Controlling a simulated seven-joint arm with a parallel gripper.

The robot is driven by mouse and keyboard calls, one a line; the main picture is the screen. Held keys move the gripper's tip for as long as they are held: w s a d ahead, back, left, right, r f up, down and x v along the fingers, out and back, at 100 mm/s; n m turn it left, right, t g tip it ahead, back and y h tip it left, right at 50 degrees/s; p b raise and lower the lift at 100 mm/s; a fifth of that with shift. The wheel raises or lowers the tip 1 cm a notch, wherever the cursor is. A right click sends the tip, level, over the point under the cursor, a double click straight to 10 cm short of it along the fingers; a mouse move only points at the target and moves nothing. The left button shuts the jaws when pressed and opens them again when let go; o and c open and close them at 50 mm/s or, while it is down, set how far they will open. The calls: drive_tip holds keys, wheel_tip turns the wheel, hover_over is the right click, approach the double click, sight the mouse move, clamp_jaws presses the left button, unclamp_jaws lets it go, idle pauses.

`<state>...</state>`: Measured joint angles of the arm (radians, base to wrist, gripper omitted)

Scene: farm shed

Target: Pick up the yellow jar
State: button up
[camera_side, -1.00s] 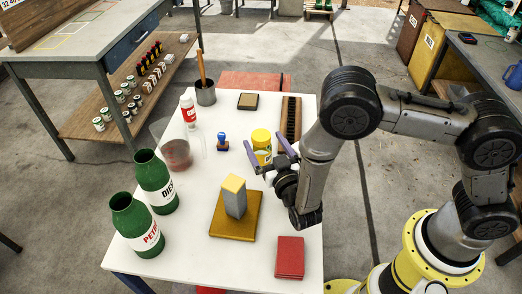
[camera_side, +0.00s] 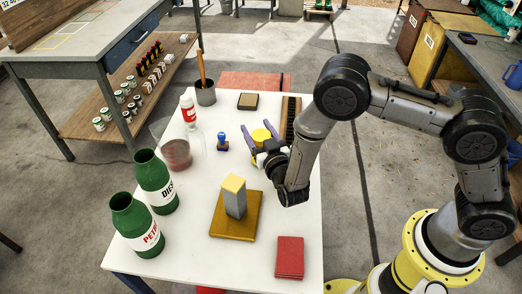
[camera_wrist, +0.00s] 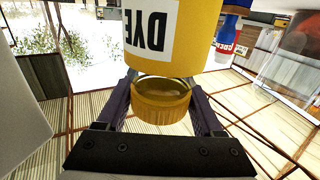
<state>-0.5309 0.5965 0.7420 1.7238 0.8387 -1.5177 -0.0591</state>
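The yellow jar (camera_side: 261,135) stands upright on the white table, right of the blue-handled stamp. Its lower part is hidden by my gripper in the side view. In the wrist view the jar (camera_wrist: 172,35) appears upside down, with a white label reading "DYE" and a ridged yellow lid (camera_wrist: 161,102). My gripper (camera_side: 262,142) is at the jar with its purple fingers on either side of it. In the wrist view the fingers (camera_wrist: 165,95) flank the lid with small gaps visible, so it looks open around the jar.
A blue stamp (camera_side: 222,142) and a red-and-white bottle (camera_side: 189,112) stand left of the jar. A grey block (camera_side: 235,200) on a wooden base and a red box (camera_side: 290,257) are nearer the front.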

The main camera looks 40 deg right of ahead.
clamp_jaws()
drive_tip(key=shift+r, duration=0.1)
